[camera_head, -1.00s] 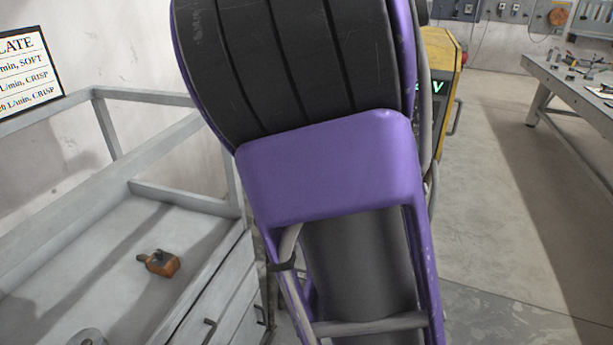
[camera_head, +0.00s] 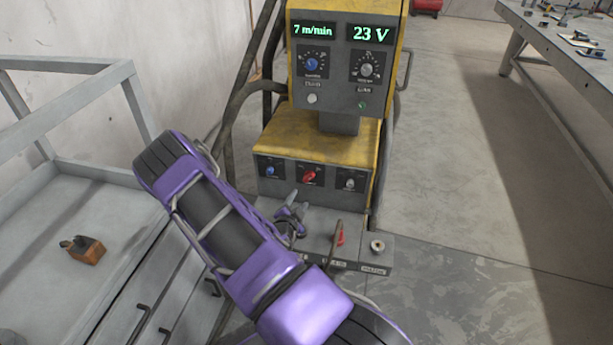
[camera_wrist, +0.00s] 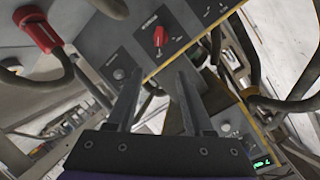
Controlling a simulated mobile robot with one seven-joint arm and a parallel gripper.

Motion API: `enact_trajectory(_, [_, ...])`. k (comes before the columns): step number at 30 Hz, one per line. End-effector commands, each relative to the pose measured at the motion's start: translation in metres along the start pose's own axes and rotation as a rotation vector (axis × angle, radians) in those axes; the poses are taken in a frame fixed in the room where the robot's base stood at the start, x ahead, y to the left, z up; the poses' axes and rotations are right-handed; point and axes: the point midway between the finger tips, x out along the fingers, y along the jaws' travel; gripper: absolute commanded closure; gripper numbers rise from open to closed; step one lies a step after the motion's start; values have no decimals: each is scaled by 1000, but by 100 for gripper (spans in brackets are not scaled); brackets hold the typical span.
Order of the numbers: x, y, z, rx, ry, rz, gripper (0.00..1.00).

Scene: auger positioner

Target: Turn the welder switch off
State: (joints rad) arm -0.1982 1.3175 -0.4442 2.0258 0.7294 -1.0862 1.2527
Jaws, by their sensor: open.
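The welder (camera_head: 345,80) is a yellow and grey machine with lit displays reading 7 m/min and 23 V. Its lower panel carries a red rotary switch (camera_head: 310,175) between a blue knob (camera_head: 270,171) and a grey knob (camera_head: 349,183). The red switch also shows in the wrist view (camera_wrist: 158,37), just beyond my fingertips. My gripper (camera_head: 292,207) is open and empty, a little below the red switch in the head view. In the wrist view my gripper (camera_wrist: 158,74) has its fingers apart, pointing toward the panel and not touching the switch. The switch's labels are too small to read.
A front ledge (camera_head: 376,268) has a red connector (camera_head: 340,236) with a cable and a round socket (camera_head: 377,246). Dark cables (camera_head: 238,105) hang left of the welder.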

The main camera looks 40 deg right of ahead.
Motion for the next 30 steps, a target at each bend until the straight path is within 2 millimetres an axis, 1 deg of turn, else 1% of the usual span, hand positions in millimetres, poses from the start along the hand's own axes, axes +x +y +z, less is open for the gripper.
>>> enact_trajectory(1, [1, 4, 1, 2, 1, 1, 48])
enact_trajectory(5, [13, 5, 1, 4, 2, -1, 48])
enact_trajectory(8, [31, 5, 1, 3, 3, -2, 48])
enact_trajectory(21, [127, 5, 2, 1, 2, -3, 48])
enact_trajectory(25, [150, 4, 2, 1, 1, -2, 48])
enact_trajectory(30, [167, 4, 1, 2, 2, -2, 48])
